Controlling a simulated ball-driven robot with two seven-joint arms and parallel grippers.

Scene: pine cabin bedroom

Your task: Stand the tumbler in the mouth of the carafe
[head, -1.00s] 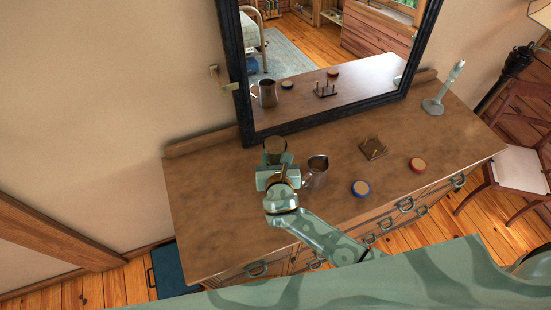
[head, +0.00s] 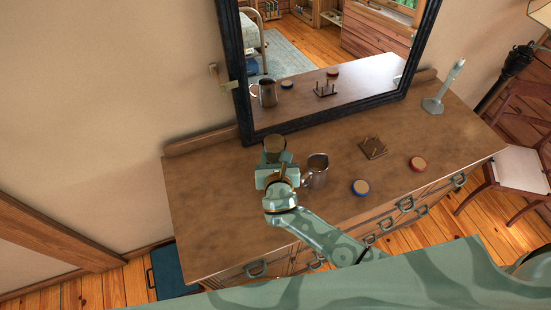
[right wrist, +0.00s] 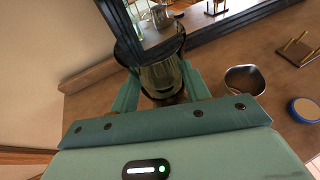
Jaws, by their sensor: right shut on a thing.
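A smoky, brownish glass vessel, which I take for the tumbler (head: 275,144), is at my right gripper (head: 272,166), above the left part of the dresser top. In the right wrist view, this glass (right wrist: 162,78) sits between the two fingers of the right gripper (right wrist: 162,92), which are shut on it. A darker, rounded glass outline shows around and behind its upper end. I cannot tell whether that is the carafe, nor whether one stands inside the other. The gripper hides the lower part. My left gripper is not in view.
A metal jug (head: 317,168) stands close to the right of my right gripper. A peg board (head: 373,148), a blue-edged disc (head: 360,187), a red-edged disc (head: 417,164) and a pale candlestick (head: 435,103) stand further right. The mirror (head: 243,100) rises behind. The dresser's left end (head: 205,220) is clear.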

